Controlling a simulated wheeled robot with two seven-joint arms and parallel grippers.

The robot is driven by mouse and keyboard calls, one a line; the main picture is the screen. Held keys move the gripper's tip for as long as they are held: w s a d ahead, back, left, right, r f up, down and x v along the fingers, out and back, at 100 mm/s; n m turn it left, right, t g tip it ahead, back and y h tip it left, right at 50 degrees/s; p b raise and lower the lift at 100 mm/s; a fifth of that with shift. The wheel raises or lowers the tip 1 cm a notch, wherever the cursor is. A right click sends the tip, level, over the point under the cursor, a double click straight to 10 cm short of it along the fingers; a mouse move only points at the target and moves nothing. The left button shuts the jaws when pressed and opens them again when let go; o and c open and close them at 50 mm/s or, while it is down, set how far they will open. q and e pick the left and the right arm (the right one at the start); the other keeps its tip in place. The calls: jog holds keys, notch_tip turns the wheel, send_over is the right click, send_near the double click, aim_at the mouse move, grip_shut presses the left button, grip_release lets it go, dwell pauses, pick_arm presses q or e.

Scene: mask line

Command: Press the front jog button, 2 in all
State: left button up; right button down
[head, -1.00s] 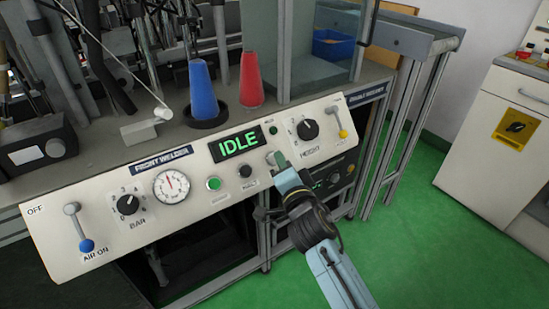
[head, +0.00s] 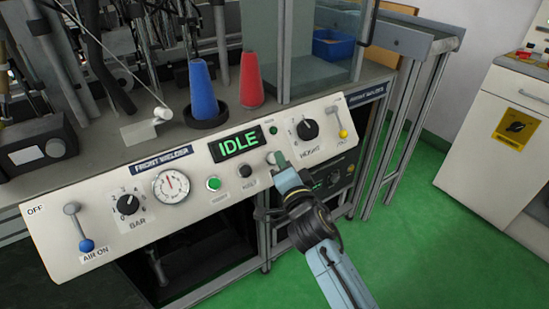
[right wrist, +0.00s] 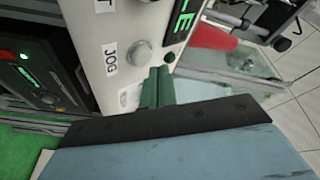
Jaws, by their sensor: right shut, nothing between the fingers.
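The jog button (right wrist: 140,52) is a round pale grey button beside its JOG label (right wrist: 110,53) in the right wrist view. In the head view the button (head: 270,157) shows partly at the fingertips, below the IDLE display (head: 236,143). My right gripper (head: 279,160) is shut and empty, in front of the FRONT WELDER panel (head: 100,245). Its green fingertips (right wrist: 159,72) lie just below and right of the button in the right wrist view, not covering it. I cannot tell whether they touch the panel. My left gripper is not in view.
A black button (head: 246,171) and a lit green button (head: 214,184) sit left of the jog button. A black height knob (head: 308,129) and a yellow-tipped lever (head: 340,125) are to its right. Blue (head: 203,90) and red (head: 251,80) cones stand above the panel.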

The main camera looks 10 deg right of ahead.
jog(key=shift+w+a+f+b, duration=0.15)
jog(key=shift+w+f+b, duration=0.15)
jog(key=shift+w, duration=0.05)
jog(key=shift+w+a+f+b, duration=0.1)
jog(key=shift+w+f+b, duration=0.2)
jog(key=shift+b, duration=0.05)
dwell(0.7)
jog(key=shift+s+r, duration=0.1)
jog(key=shift+s+d+r+p, duration=0.2)
jog(key=shift+s+r+p, duration=0.3)
jog(key=shift+p, duration=0.35)
jog(key=s+r+p, duration=0.1)
jog(key=s+p, duration=0.1)
jog(key=s+d+r+p, duration=0.1)
jog(key=r+p, duration=0.1)
jog(key=shift+s+d+p, duration=0.2)
jog(key=shift+s+p, duration=0.15)
jog(key=shift+p, duration=0.05)
dwell(0.6)
